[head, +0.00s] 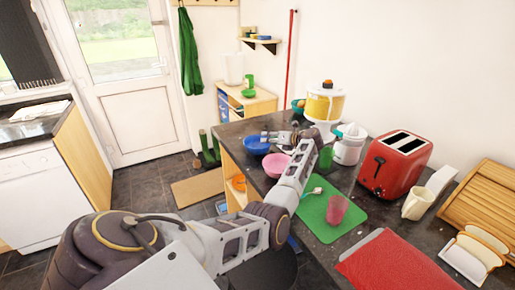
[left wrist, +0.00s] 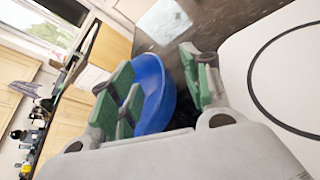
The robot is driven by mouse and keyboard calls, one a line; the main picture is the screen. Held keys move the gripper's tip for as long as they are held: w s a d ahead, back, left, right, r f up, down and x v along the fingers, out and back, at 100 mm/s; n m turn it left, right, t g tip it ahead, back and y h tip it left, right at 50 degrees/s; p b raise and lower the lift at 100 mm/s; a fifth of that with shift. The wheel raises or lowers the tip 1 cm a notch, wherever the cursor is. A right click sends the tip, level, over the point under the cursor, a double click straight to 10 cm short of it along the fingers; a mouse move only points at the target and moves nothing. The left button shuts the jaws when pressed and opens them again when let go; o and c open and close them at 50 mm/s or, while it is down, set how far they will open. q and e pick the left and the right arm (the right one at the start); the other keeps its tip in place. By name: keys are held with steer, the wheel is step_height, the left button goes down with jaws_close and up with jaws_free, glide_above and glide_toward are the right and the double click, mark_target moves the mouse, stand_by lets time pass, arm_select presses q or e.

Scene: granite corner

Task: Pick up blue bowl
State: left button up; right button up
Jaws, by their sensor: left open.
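The blue bowl (head: 256,146) stands on the dark granite counter near its left edge, left of a pink bowl (head: 275,165). My left gripper (head: 279,136) is at the right side of the blue bowl, close to it. In the left wrist view the blue bowl (left wrist: 155,95) shows between the green-padded fingers of my left gripper (left wrist: 160,62), which are apart. The left finger covers part of the bowl's rim. I cannot tell whether a finger touches it. My right gripper is in neither view.
A green board (head: 318,218) with a pink cup (head: 336,209), a red mat (head: 392,266) and a red toaster (head: 394,164) lie to the right along the counter. A white and yellow appliance (head: 325,104) and a white juicer (head: 348,146) stand at the back.

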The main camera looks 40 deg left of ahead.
arm_select(q)
steer(key=shift+c, duration=1.4)
steer(key=c, duration=0.7)
jaws_close()
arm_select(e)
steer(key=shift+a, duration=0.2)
arm_select(q)
steer(key=shift+r, duration=0.15)
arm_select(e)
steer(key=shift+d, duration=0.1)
